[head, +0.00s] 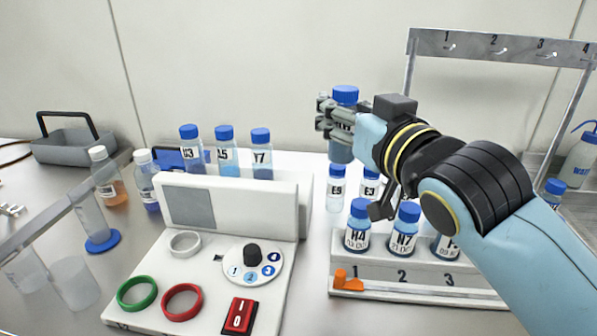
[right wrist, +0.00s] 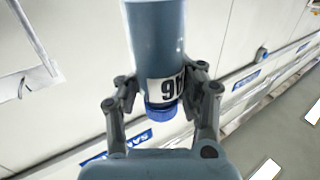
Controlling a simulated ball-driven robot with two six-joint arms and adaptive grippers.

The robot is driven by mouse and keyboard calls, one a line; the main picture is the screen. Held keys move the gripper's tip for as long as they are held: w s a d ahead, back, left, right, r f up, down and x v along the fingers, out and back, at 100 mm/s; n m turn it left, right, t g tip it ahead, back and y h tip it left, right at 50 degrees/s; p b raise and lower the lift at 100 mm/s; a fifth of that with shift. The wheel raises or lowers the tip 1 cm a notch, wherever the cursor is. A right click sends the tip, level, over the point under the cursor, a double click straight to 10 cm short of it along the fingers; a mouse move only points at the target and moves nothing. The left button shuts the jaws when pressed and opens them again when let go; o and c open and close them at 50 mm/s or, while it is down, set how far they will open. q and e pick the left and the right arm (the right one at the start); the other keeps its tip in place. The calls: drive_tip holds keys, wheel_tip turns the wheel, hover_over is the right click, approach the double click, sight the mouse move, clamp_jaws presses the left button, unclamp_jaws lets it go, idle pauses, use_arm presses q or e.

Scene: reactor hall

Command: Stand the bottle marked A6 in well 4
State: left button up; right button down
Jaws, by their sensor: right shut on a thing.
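My right gripper (head: 341,118) is shut on a bottle with a blue cap (head: 345,95) and blue contents. It holds the bottle upright, raised behind the white well rack (head: 420,291). In the right wrist view the gripper (right wrist: 160,92) grips near the cap, and the bottle (right wrist: 157,45) shows an upside-down label that reads as A6. The rack's front is marked 1, 2 and 3. Blue-capped bottles (head: 358,228), (head: 403,229) and (head: 446,246) stand behind these numbers. My right arm hides the rack's right part, so well 4 is not visible. My left gripper is not in view.
Bottles E9 (head: 335,189) and E3 (head: 368,188) stand behind the rack. A hook frame (head: 500,48) numbered 1 to 4 rises behind. A white console (head: 190,270) with rings and a red switch (head: 239,316) lies left of the rack. An orange clip (head: 347,281) sits on the rack's front left.

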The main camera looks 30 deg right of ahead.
drive_tip(key=w+f, duration=0.3)
drive_tip(key=w+f+b, duration=0.1)
drive_tip(key=w+f, duration=0.6)
drive_tip(key=w, duration=0.1)
drive_tip(key=shift+w+a+f, duration=0.1)
drive_tip(key=shift+a+f, duration=0.1)
drive_tip(key=shift+a, duration=0.1)
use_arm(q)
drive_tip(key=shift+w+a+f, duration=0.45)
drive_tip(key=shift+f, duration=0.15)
use_arm(e)
drive_tip(key=shift+r, duration=0.1)
drive_tip(key=shift+f+b, duration=0.2)
drive_tip(key=shift+b, duration=0.15)
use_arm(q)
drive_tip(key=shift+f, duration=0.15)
use_arm(e)
drive_tip(key=c, duration=0.8)
unclamp_jaws()
